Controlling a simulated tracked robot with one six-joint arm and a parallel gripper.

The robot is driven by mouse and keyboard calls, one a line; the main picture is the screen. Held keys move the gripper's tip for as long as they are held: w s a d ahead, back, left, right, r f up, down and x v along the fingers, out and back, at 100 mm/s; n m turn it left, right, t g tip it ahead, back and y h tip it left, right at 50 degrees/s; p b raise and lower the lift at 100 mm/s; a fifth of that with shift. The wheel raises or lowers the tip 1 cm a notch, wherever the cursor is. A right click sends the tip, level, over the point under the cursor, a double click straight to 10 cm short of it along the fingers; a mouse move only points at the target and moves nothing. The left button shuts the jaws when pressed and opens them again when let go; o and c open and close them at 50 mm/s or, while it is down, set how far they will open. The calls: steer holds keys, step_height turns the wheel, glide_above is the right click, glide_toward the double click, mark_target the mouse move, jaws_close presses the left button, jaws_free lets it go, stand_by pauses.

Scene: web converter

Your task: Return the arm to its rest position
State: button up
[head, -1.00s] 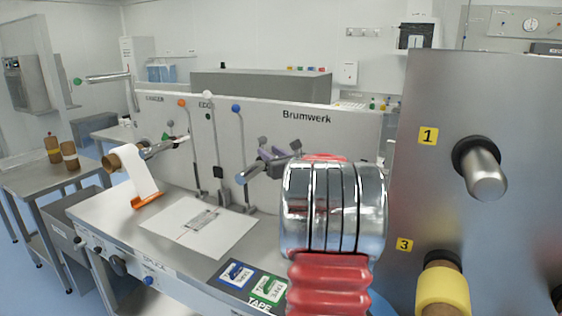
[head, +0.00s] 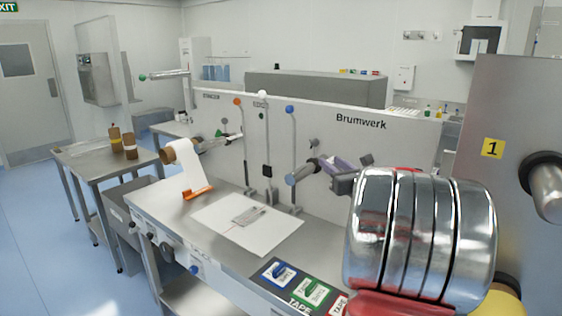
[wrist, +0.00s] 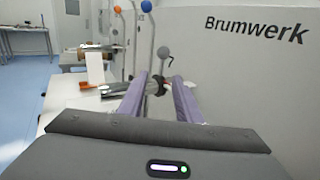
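My gripper (head: 328,164) is in front of the panel marked Brumwerk, above the right part of the bench, partly behind my own chrome-and-red arm. In the wrist view its two purple fingers (wrist: 155,88) stand apart, with no held object visible between them. A grey spindle (head: 298,175) sticks out of the panel close to the fingertips in the head view. In the wrist view the spindle (wrist: 151,92) appears beyond the fingers; I cannot tell the gap.
The bench (head: 155,205) holds a white sheet (head: 270,228), tape pads (head: 300,285) and a paper roll (head: 190,165). Levers (head: 290,150) rise along the panel. A grey rack (head: 510,120) with pegs stands close at right. A side table (head: 85,155) and free floor lie left.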

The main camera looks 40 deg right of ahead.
steer(key=w+a+f+m+g, duration=0.15)
steer(key=a+m+g, duration=0.35)
steer(key=a+m, duration=1.65)
steer(key=s+a+f+m+g+y, duration=0.2)
steer(key=s+a, duration=0.4)
steer(key=a, duration=0.4)
steer(key=s+a+f+m+g+y, duration=0.2)
steer(key=s+a+f+m, duration=0.2)
steer(key=a, duration=0.6)
steer(key=s+a+f+m+g+y, duration=0.2)
steer(key=s+a+f+m, duration=0.2)
steer(key=s+a, duration=0.5)
step_height(320, 180, down, 2)
steer(key=shift+s+a+f+y, duration=0.2)
steer(key=shift+a+y, duration=0.2)
steer(key=shift+a, duration=0.45)
